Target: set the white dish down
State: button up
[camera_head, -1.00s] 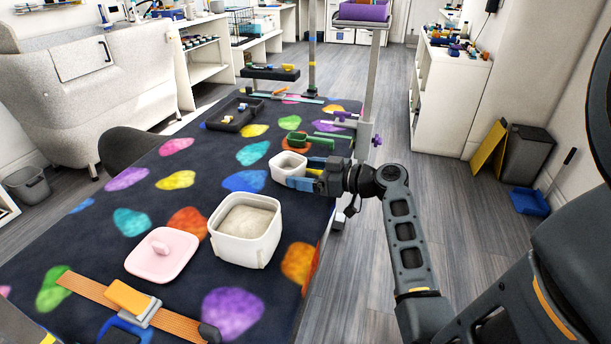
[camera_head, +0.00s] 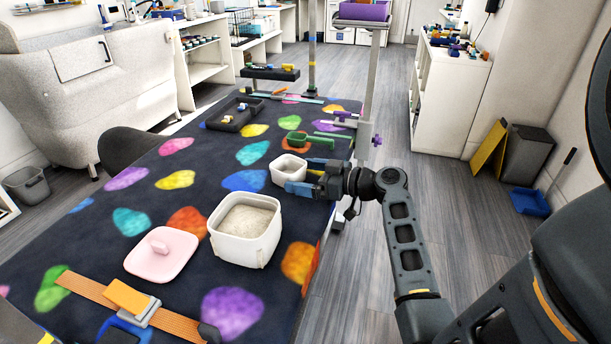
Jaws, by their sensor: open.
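The white dish (camera_head: 288,169) is a small open-topped container. It appears to rest upright on the dark, colour-spotted table mat (camera_head: 209,162), near the table's right edge. My gripper (camera_head: 301,180) is at the dish's right and front side, with its blue-tipped fingers low beside the dish wall. The gripper is open. The far finger is partly hidden, and I cannot tell whether the fingers still touch the dish.
A white square tub (camera_head: 246,252) of pale grain stands nearer, with a pink lid (camera_head: 161,254) to its left. A green scoop (camera_head: 300,140) lies just behind the dish. A black tray (camera_head: 235,114) is farther back. An orange strap (camera_head: 90,288) crosses the front.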

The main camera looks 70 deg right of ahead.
jog(key=s+r, duration=0.2)
jog(key=s, duration=1)
jog(key=shift+a+b, duration=0.3)
